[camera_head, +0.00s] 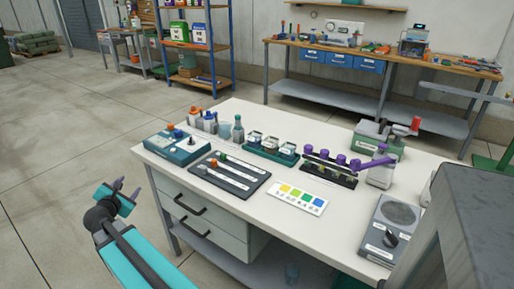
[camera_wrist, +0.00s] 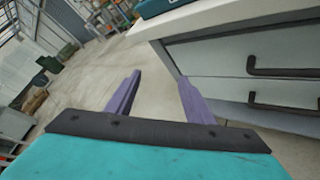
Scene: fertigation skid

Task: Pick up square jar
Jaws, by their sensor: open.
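Several small jars with pale lids and dark contents stand in a green tray (camera_head: 272,157) near the middle of the white table. The left jar (camera_head: 256,138), the middle jar (camera_head: 271,145) and the right jar (camera_head: 287,149) are too small for me to tell surely which is square. My gripper (camera_head: 127,189) is off the table's left side, over the floor, well away from the jars. In the wrist view my gripper (camera_wrist: 159,80) has its two purple fingers apart with nothing between them. No jar shows in the wrist view.
Left of the jars stand bottles (camera_head: 238,130), a beaker (camera_head: 224,129) and a teal instrument (camera_head: 177,149). A dark tray (camera_head: 228,178), a colour card (camera_head: 298,197), a rack with purple knobs (camera_head: 329,168) and a grey scale (camera_head: 392,226) share the table. Drawers (camera_wrist: 240,60) face my gripper.

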